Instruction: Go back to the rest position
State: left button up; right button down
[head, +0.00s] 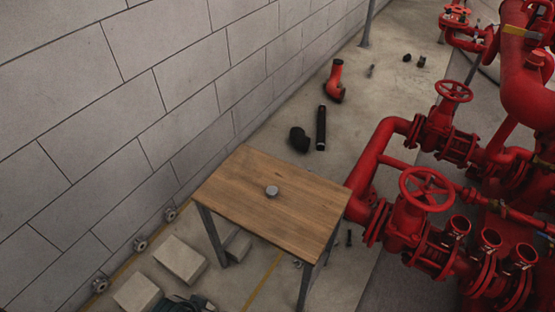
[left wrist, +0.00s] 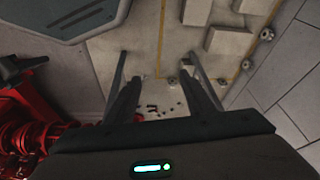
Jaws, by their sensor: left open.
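My left gripper (left wrist: 158,72) shows in the left wrist view, with its two dark fingers spread apart. Nothing is between them, and they point over the concrete floor, touching nothing that I can see. Neither of my grippers shows in the head view. My right gripper is in no view. The wooden table (head: 265,222) stands in the middle of the head view.
Red pump pipework with handwheels (head: 427,188) fills the right side, close to the table. A grey block wall (head: 130,100) runs along the left. Pale blocks (head: 179,260) lie on the floor left of the table. Loose black and red pipe parts (head: 321,128) lie behind it.

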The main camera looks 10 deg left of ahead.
pick_arm(q)
notch_tip(320, 180, down, 26)
jog(key=d+t+p, duration=0.1)
jog(key=d+p, duration=0.1)
jog(key=shift+s+d+t+h, duration=0.3)
jog(key=shift+s+d+h, duration=0.05)
jog(key=shift+s+h, duration=0.05)
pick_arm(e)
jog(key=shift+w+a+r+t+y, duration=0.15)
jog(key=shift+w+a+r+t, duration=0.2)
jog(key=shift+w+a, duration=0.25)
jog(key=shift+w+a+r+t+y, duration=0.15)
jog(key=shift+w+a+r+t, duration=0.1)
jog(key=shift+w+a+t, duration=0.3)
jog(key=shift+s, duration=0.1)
